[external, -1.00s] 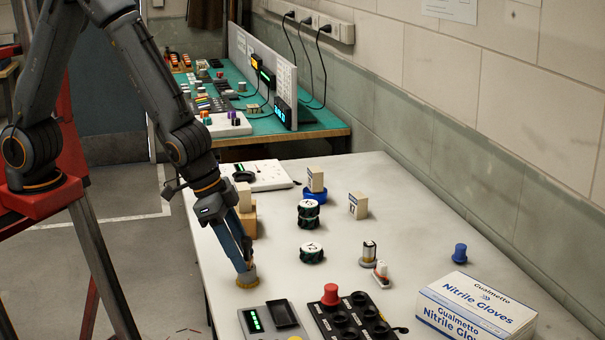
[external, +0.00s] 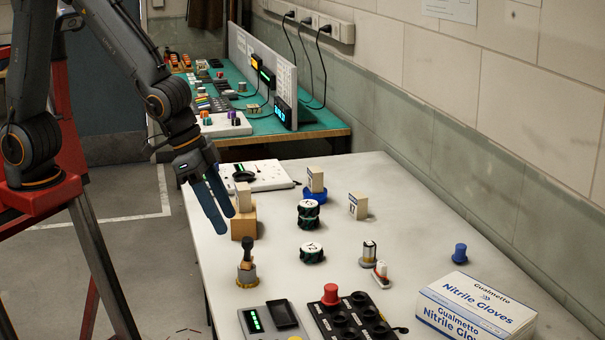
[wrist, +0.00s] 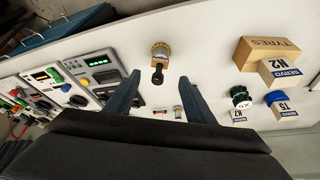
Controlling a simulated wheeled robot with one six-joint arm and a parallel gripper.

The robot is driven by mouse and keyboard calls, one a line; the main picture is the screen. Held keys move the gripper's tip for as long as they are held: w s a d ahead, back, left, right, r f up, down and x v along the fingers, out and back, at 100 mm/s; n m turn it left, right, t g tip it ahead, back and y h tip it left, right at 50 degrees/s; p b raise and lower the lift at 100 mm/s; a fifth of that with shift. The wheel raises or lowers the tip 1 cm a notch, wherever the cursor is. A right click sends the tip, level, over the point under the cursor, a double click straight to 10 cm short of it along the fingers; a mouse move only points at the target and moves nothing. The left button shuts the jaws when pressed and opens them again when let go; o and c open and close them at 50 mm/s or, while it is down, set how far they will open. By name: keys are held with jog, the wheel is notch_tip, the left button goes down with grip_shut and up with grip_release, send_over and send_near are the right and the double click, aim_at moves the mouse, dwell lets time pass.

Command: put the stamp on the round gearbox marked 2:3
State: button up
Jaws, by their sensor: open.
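In the wrist view the dark handle (wrist: 158,73) and the brass-rimmed round piece (wrist: 161,50) lie ahead, between my fingers in the picture. I cannot read a ratio mark on this piece. Black round pieces with white marked tops stand farther right, one single (external: 311,253) and a stack (external: 308,211); their marks are too small to read surely. My gripper (external: 227,222) is open and empty, above and left of the stamp, clear of it.
A wooden box (external: 243,226) bearing a cream block stands just behind the stamp. A device with a green display (external: 253,320) and a black holed tray (external: 352,325) with a red knob (external: 330,293) are in front. A glove box (external: 475,305) is front right.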

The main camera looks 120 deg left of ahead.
jog(key=s+d+f+m+g+h, duration=0.1)
jog(key=s+d+f+m, duration=0.1)
jog(key=s+d, duration=0.4)
jog(key=s+d+f+m+g, duration=0.2)
jog(key=s+d+f, duration=0.1)
jog(key=s+d, duration=0.3)
jog(key=shift+s+d+f+m+h, duration=0.2)
jog(key=shift+s+f+m+h, duration=0.15)
jog(key=shift+s, duration=0.6)
